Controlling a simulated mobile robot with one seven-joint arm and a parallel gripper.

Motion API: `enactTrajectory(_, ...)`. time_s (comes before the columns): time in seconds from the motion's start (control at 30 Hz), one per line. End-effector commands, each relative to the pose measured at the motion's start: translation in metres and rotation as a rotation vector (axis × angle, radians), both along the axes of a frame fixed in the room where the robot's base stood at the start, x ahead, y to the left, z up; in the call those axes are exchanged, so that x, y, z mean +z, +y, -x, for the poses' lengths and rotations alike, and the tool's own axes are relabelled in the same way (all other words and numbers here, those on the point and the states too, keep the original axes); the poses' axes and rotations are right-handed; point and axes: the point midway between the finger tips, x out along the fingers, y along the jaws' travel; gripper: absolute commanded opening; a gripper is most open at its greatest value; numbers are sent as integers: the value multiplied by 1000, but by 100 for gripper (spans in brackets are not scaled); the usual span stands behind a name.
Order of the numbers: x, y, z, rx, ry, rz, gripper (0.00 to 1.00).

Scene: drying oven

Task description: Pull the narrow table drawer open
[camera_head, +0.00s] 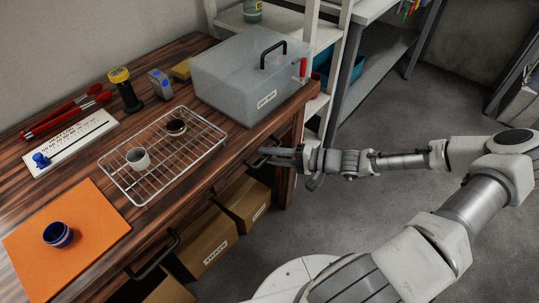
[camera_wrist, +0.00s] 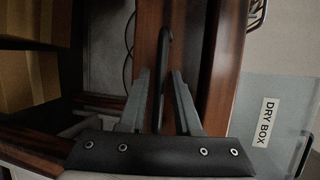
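The narrow table drawer's dark bar handle (camera_wrist: 165,50) is on the wooden table's front near its right end. In the wrist view it stands between the two fingers of my gripper (camera_wrist: 160,100), with a gap on each side. My gripper is open around the handle. In the head view my gripper (camera_head: 278,155) reaches the table front from the right and partly hides the handle. The drawer front (camera_wrist: 148,40) is wood. No clear gap shows around it.
A second dark handle (camera_head: 153,258) is on the table front at lower left. Cardboard boxes (camera_head: 246,203) stand below the table. A grey dry box (camera_head: 250,80) sits above the drawer, beside a wire rack (camera_head: 163,172). The floor (camera_head: 300,225) in front is partly clear.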

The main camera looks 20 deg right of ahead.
Motion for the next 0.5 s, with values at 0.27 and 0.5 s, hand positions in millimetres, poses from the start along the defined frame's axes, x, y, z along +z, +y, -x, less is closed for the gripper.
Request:
enactTrajectory(0.27, 0, 0, 0, 0, 0, 0, 0)
enactTrajectory(0.5, 0, -1, 0, 0, 0, 0, 0)
